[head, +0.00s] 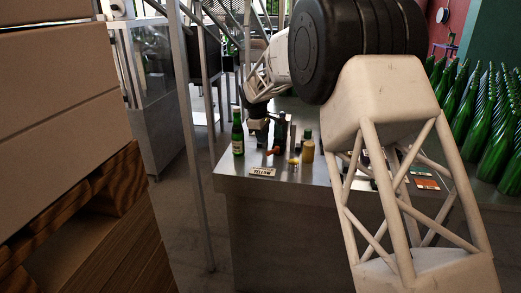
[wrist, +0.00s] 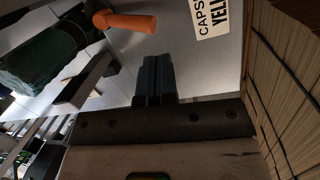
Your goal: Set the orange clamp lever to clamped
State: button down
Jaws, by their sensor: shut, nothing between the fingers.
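The orange clamp lever (wrist: 128,22) sticks out to the right from a dark pivot at the top of the wrist view. In the head view the lever (head: 273,152) is a small orange piece low on the steel bench. My gripper (wrist: 158,60) is shut and empty, its dark fingertips pointing towards the lever's free end, with a gap between them in the picture. Contact is not visible. In the head view my gripper (head: 258,128) is dark, small and partly hidden among the objects. I cannot tell the clamp's state.
A green bottle (head: 238,140) stands left of the lever; a gold-coloured bottle (head: 307,150) stands to the right. A card reading YELLOW (head: 262,172) lies near the front edge of the bench (head: 232,183). Many green bottles (head: 490,125) stand at the far right. Stacked boxes (head: 60,80) fill the left.

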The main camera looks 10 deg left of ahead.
aim_at(274, 152)
jog(key=s+a+r+m+t+h, duration=0.1)
jog(key=a+m+h, duration=0.3)
jog(key=m, duration=1.5)
jog(key=shift+s+a+r+t, duration=0.2)
jog(key=shift+a+r+t, duration=0.2)
jog(key=shift+a+r, duration=0.4)
jog(key=shift+f, duration=0.15)
jog(key=shift+x, duration=4.95)
jog(key=shift+w+d, duration=0.1)
jog(key=shift+d, duration=0.1)
